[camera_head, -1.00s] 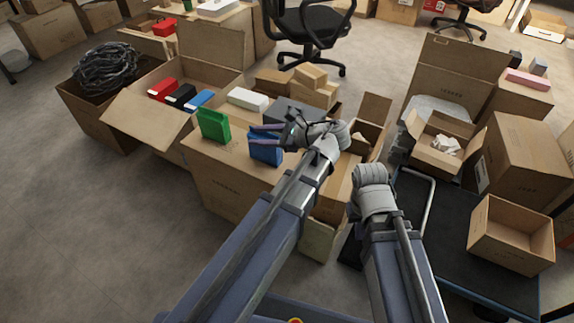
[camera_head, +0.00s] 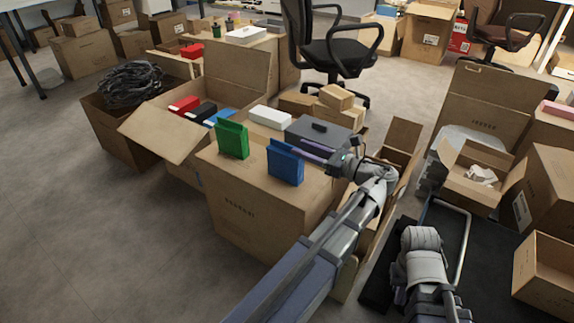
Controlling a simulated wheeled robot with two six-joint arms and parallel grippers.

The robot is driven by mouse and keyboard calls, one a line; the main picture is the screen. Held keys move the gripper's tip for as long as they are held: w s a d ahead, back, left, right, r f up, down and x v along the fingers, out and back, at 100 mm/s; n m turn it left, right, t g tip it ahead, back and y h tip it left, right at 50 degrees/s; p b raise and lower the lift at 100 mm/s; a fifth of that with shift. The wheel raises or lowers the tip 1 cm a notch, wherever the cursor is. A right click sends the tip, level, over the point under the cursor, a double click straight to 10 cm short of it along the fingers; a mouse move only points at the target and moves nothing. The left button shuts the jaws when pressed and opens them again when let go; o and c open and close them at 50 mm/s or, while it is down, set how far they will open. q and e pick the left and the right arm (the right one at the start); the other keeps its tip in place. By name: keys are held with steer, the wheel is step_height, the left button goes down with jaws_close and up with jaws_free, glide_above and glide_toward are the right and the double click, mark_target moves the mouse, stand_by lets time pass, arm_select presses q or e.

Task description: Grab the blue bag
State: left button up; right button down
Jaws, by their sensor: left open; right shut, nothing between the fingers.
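The blue bag (camera_head: 285,165) stands upright on top of a closed brown carton (camera_head: 250,215) in the head view. My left gripper (camera_head: 315,152) is open, with its purple fingers pointing left. The fingers are just right of and behind the bag's upper right edge. I cannot tell whether they touch it, and nothing shows between them. My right arm ends in a grey wrist at the lower right, and its gripper fingers are hidden.
A green bag (camera_head: 232,140) stands left of the blue one. A grey box (camera_head: 318,135) and a white box (camera_head: 270,117) are behind it. An open carton (camera_head: 170,135) holds red, black and blue items. A dark cart (camera_head: 450,235) is at right.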

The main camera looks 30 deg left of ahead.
mark_target(286, 144)
arm_select(q)
steer(key=shift+w+a+f+b, duration=0.1)
steer(key=shift+a+f+b, duration=0.1)
steer(key=shift+a, duration=1.45)
steer(key=shift+w+a+f+b, duration=0.1)
steer(key=shift+a+f+b, duration=0.1)
steer(key=shift+a, duration=1.4)
jaws_close()
